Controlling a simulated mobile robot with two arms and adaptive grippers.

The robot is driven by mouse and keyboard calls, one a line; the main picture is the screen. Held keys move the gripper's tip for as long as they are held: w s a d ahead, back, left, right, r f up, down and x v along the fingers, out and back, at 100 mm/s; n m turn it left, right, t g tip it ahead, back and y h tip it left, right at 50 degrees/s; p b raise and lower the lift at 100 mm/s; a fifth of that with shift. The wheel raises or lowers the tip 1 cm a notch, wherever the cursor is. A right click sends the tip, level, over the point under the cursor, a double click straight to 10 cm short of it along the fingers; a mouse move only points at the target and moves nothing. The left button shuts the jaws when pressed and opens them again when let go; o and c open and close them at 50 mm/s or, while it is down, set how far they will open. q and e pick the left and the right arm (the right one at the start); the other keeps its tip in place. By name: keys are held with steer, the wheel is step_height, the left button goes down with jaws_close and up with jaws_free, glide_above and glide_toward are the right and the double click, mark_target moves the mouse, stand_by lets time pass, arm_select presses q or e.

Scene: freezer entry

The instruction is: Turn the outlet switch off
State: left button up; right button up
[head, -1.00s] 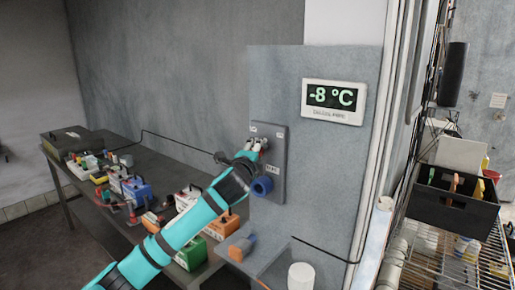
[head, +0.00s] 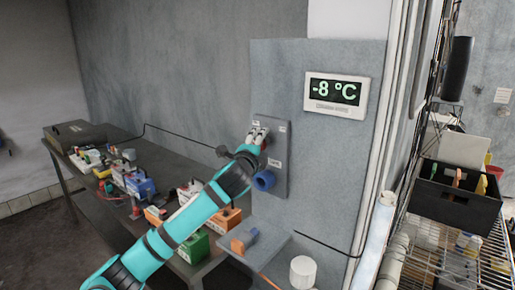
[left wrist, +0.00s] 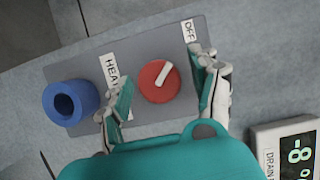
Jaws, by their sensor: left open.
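The outlet switch is a red round knob (left wrist: 159,82) with a white pointer bar, on a grey wall plate (head: 279,178). A partly covered label starting "HEA" (left wrist: 111,68) is left of the knob. A blue round socket (left wrist: 70,102) sits on the same plate; it also shows in the head view (head: 264,180). My left gripper (head: 258,135) is open, its fingers (left wrist: 163,77) on either side of the knob. Contact cannot be told. My right gripper is out of view.
A dark table (head: 105,200) with several tool boxes stands left. A wire rack with a black bin (head: 457,200) is at right.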

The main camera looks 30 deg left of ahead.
arm_select(q)
steer(key=v, duration=1.2)
